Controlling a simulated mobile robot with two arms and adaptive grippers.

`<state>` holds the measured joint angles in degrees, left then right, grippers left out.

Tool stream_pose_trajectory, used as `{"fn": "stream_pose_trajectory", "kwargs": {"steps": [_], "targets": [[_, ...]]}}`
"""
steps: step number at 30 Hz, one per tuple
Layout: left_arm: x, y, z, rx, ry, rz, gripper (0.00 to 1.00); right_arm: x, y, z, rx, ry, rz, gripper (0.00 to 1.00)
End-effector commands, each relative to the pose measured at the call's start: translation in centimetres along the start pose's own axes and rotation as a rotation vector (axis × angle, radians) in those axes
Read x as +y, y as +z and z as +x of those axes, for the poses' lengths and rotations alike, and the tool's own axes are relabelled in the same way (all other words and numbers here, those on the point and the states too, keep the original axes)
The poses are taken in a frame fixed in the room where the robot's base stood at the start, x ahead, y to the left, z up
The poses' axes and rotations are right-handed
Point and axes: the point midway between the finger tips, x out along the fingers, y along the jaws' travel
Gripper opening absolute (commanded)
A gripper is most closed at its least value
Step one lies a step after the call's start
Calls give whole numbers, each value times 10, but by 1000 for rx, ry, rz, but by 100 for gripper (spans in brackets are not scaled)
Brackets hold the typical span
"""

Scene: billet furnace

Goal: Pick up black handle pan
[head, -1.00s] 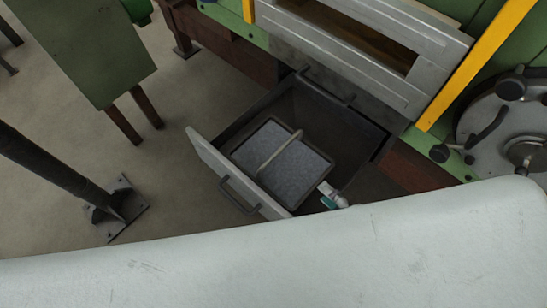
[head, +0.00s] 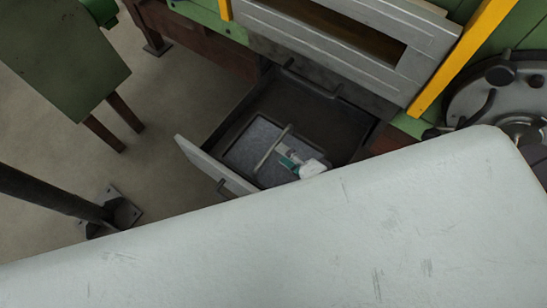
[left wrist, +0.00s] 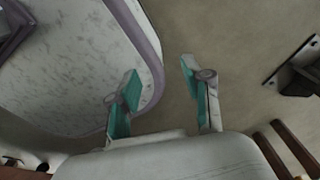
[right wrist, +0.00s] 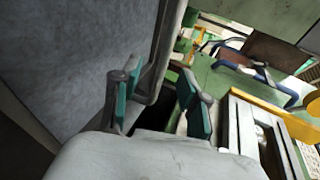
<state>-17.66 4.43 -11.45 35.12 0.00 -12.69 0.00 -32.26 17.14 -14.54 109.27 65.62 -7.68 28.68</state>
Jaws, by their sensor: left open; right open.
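A shallow pan with a grey speckled inside (head: 252,138) lies in the open drawer. Its bar handle (head: 272,148) crosses over it and looks pale grey-brown here, not black. My right gripper (head: 290,164) is over the pan's near right part, close to the handle. In the right wrist view the gripper (right wrist: 160,105) is open, with the grey pan surface (right wrist: 70,50) at left and a pale bar running down toward the gap between its fingers; contact cannot be told. My left gripper (left wrist: 160,95) is open and empty above the floor, outside the head view.
The drawer front (head: 215,168) stands pulled out below the grey furnace door (head: 330,45). Yellow bars (head: 462,62) flank the door. A round metal fixture (head: 500,95) is at right. A black post (head: 50,192) and green panel (head: 62,50) stand left. Floor between is clear.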

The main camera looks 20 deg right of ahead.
Motion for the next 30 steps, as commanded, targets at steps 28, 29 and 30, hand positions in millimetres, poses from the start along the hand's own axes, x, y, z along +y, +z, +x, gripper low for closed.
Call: {"fn": "stream_pose_trajectory", "kwargs": {"steps": [28,29,30], "targets": [[-4,-11,-10,15,-4,2,50,-4,0,50,0,0,0,0],[-4,-11,-10,15,-4,2,50,-4,0,50,0,0,0,0],[-4,-10,-10,15,-4,2,50,-4,0,50,0,0,0,0]]}}
